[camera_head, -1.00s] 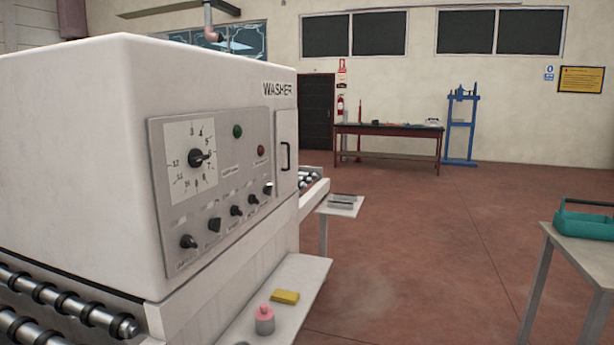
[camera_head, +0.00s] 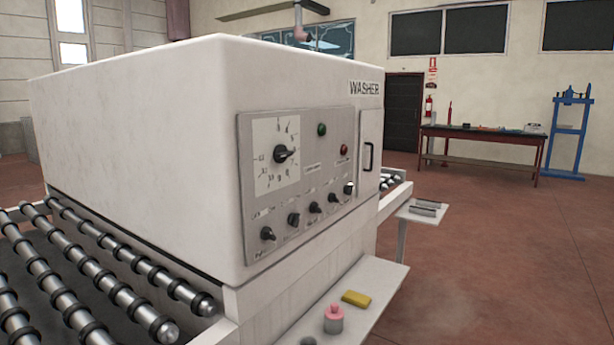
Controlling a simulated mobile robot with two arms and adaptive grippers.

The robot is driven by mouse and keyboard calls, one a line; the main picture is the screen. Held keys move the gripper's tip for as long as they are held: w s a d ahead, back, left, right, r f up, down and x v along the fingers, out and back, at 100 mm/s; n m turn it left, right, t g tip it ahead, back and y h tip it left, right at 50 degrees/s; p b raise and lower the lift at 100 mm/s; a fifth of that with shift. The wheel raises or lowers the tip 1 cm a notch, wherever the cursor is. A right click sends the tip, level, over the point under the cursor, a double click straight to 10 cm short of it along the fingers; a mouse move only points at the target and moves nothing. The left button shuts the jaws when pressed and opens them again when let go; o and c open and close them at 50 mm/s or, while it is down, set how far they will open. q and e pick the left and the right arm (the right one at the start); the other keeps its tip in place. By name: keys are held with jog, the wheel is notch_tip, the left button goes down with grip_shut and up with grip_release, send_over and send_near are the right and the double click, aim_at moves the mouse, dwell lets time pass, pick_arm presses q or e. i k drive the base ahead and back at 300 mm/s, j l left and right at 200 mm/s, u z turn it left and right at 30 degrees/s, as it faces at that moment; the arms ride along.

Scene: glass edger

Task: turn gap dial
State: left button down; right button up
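The white washer (camera_head: 150,130) fills the left and middle of the head view. Its grey control panel (camera_head: 335,195) faces right. A large black dial (camera_head: 283,154) with a pointer sits on a white numbered scale at the panel's upper left, its pointer toward the right. Several smaller black knobs run along the panel's lower part, such as one at the lower left (camera_head: 267,233). The labels are too small to read, so I cannot tell which control is the gap dial. Neither of my grippers shows in the view.
A roller conveyor (camera_head: 85,270) runs along the washer's left front. A shelf (camera_head: 375,290) below the panel holds a yellow block (camera_head: 356,298) and a pink-topped container (camera_head: 334,318). A small stand (camera_head: 424,216) is beyond. The red floor (camera_head: 520,270) at right is clear.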

aim_at(281, 154)
jog(key=i+l+z, duration=0.2)
jog(key=l, duration=0.35)
jog(key=i+l+z, duration=0.2)
jog(key=i+l, duration=0.25)
